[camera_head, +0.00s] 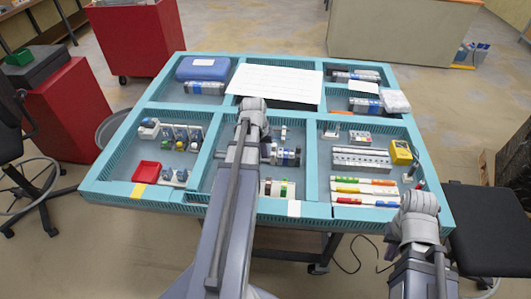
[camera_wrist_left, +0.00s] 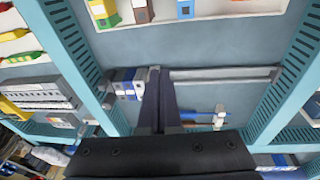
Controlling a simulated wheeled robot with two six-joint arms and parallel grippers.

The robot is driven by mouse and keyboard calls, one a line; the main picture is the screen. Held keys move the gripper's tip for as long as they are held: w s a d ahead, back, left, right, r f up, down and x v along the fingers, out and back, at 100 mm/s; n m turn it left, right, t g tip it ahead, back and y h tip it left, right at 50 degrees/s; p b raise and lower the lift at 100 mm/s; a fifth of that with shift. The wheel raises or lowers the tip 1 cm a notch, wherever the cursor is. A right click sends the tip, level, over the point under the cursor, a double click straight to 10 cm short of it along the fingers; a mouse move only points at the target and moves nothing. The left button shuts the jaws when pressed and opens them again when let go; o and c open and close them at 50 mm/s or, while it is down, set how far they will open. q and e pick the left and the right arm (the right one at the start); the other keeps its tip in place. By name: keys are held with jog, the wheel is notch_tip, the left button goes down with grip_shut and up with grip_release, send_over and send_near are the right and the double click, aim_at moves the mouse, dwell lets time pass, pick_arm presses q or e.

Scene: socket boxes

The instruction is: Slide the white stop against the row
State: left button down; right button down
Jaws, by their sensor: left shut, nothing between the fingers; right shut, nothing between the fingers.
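A row of grey, white and blue modules (camera_head: 285,155) sits on a metal rail in the middle compartment. In the left wrist view the row (camera_wrist_left: 127,83) is at the left end of the bare rail (camera_wrist_left: 225,75). My left gripper (camera_wrist_left: 156,75) is shut and empty, its fingertips down at the rail just beside the row's end. Whether they touch the row or the stop, I cannot tell. I cannot make out the white stop clearly; the fingers may hide it. In the head view my left arm covers these fingers. My right arm stands at the lower right; its fingers are hidden.
Teal walls divide the table's tray (camera_head: 205,150) into compartments. A white sheet (camera_head: 275,82) lies at the back. A blue rod with a white piece (camera_wrist_left: 212,115) lies near the rail. Terminal blocks (camera_head: 275,188) are in front. The rail is bare on the gripper's side away from the row.

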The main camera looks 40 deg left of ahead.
aim_at(273, 154)
pick_arm(q)
jog(key=s+a+r+m+t+h, duration=0.1)
jog(key=s+a+r+t, duration=0.1)
jog(key=a, duration=0.2)
jog(key=s+a+r+t+h, duration=0.1)
jog(key=s+a+r+t, duration=0.1)
jog(key=s+a+t, duration=0.15)
jog(key=shift+g, duration=0.35)
jog(key=b+x, duration=0.2)
jog(key=x, duration=0.1)
jog(key=b+x, duration=0.3)
jog(key=x, duration=0.1)
jog(key=b+x, duration=0.3)
jog(key=shift+w+a+f, duration=0.25)
jog(key=shift+a, duration=0.05)
jog(key=w+d, duration=0.1)
jog(key=d, duration=0.1)
jog(key=shift+w+d+r, duration=0.15)
jog(key=shift+w+d, duration=0.15)
jog(key=shift+w, duration=0.05)
jog(key=shift+w+d, duration=0.35)
jog(key=shift+d, duration=0.15)
jog(key=shift+w+d, duration=0.35)
jog(key=shift+d, duration=0.3)
jog(key=shift+a, duration=0.1)
